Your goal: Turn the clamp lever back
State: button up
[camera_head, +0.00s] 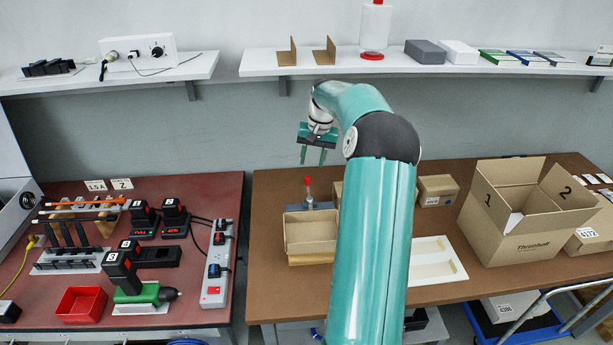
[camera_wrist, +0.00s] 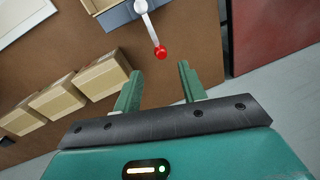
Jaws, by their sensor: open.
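The clamp lever (camera_head: 308,189) has a red knob and rises from a blue-grey clamp base (camera_head: 318,205) behind an open cardboard box on the brown table. In the wrist view the lever (camera_wrist: 151,28) is a pale arm running from a round pivot to its red knob (camera_wrist: 160,52). My gripper (camera_head: 313,156) points down above the lever, open and empty. In the wrist view the red knob appears just beyond the gap between my fingertips (camera_wrist: 160,72), apart from them. Part of the clamp base lies outside the wrist view.
The open box (camera_head: 311,251) stands in front of the clamp. My arm hides the table to its right. A white tray (camera_head: 437,262) and a large open carton (camera_head: 522,218) stand further right. A red-topped bench (camera_head: 196,187) with tools is at the left, across a gap.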

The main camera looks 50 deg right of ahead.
aim_at(308, 177)
jog(key=f, duration=0.4)
jog(key=w+f, duration=0.1)
jog(key=f, duration=0.2)
jog(key=shift+a, duration=0.4)
jog(key=shift+c, duration=0.2)
grip_shut()
